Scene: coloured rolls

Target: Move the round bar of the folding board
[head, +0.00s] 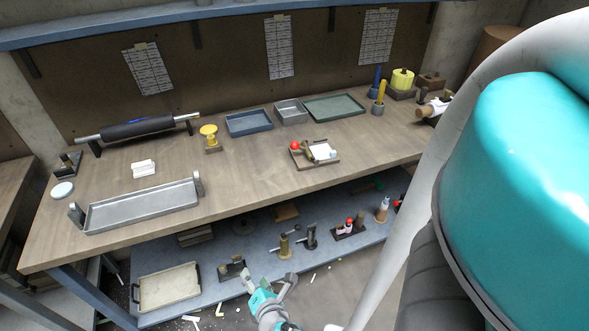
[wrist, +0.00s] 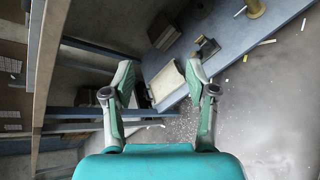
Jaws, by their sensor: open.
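My gripper (head: 268,281) is open and empty, low in front of the lower shelf; its two spread fingers also show in the wrist view (wrist: 160,72). A cream board with dark end handles (head: 167,287) lies on the lower shelf, left of my gripper. In the wrist view this board (wrist: 166,86) appears between the fingertips, farther off and not touched. A dark round bar with silver ends (head: 137,128) rests on two stands at the back left of the bench. I cannot tell for sure which piece is the folding board or its bar.
A long metal tray (head: 145,207) between two end brackets lies on the wooden bench (head: 250,178). A small board with a red ball (head: 316,154) is mid-bench. Small stands (head: 285,246) occupy the lower shelf (head: 215,273). Floor scraps lie in front.

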